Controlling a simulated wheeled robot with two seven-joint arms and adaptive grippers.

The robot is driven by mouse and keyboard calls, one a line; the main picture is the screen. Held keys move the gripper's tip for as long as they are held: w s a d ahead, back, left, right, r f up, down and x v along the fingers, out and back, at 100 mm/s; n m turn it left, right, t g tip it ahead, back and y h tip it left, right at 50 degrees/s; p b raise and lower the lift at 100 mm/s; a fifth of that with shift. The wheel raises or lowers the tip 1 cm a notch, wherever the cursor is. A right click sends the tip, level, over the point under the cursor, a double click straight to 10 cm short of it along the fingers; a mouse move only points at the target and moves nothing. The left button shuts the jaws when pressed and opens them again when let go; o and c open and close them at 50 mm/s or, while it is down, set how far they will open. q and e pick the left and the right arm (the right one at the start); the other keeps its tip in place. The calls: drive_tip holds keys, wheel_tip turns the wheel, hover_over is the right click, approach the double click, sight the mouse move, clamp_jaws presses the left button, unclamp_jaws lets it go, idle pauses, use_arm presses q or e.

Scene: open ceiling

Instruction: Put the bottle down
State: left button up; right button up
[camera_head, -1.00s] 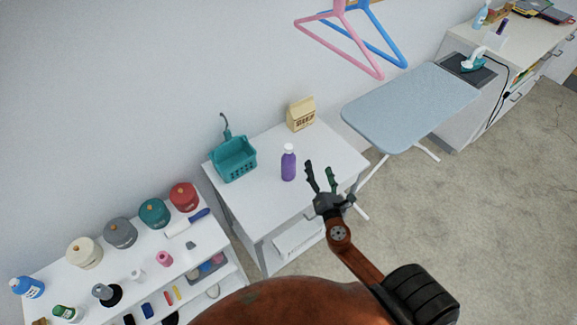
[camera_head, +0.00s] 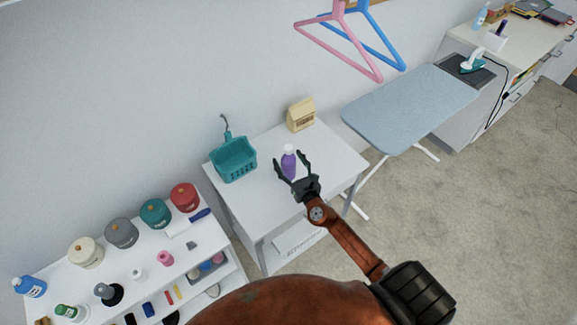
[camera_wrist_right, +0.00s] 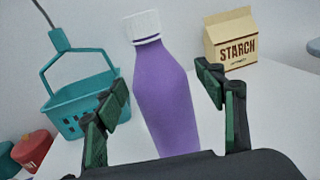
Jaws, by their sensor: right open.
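A purple bottle with a white cap (camera_head: 289,161) stands on the white table (camera_head: 260,203), right of the teal basket. My right gripper (camera_head: 290,165) is open, with one finger on each side of the bottle in the head view. In the right wrist view the bottle (camera_wrist_right: 165,95) rises between the two open fingers, with a visible gap to the right finger. The bottle's base is hidden behind the gripper body there. My left gripper is not in view.
The teal basket (camera_head: 233,160) and a starch bag (camera_head: 301,115) stand on the same table. A shelf (camera_head: 205,246) with several canisters is at the lower left. An ironing board (camera_head: 410,105) is to the right, and hangers (camera_head: 350,45) hang above.

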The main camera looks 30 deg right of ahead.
drive_tip(key=shift+w, duration=0.1)
drive_tip(key=shift+c, duration=0.7)
drive_tip(key=c, duration=1.3)
